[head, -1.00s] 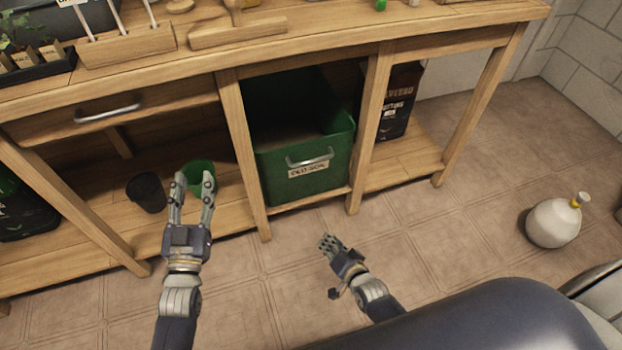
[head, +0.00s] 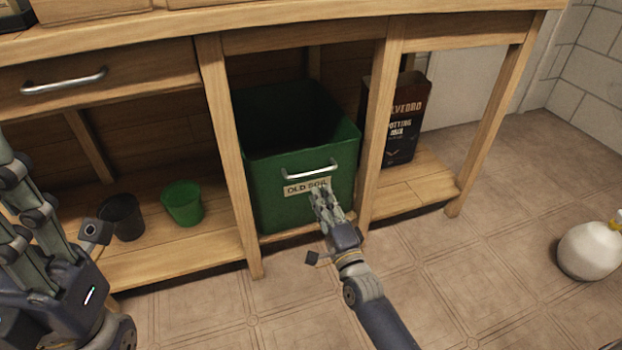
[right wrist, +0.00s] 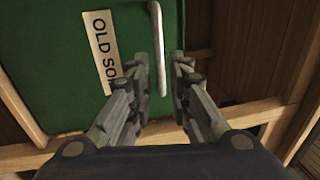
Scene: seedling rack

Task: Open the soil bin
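The green soil bin (head: 274,200) stands in the middle bay under the bench, its front close to the shelf's front edge. It has no lid and its inside is dark. A label reading OLD SOIL (head: 306,187) and a metal handle (head: 309,170) are on its front. My right gripper (head: 322,200) is just in front of the label, below the handle. In the right wrist view its open fingers (right wrist: 162,75) lie on either side of the handle (right wrist: 158,45), with gaps visible. My left gripper (head: 20,190) is at the left edge, fingers apart, tips partly cut off.
A black pot (head: 122,217) and a green pot (head: 183,204) stand on the left shelf, below a drawer (head: 120,75). A potting mix bag (head: 405,120) stands in the right bay. Wooden posts flank the bin. A white bottle (head: 590,250) is on the floor at right; floor before the bin is clear.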

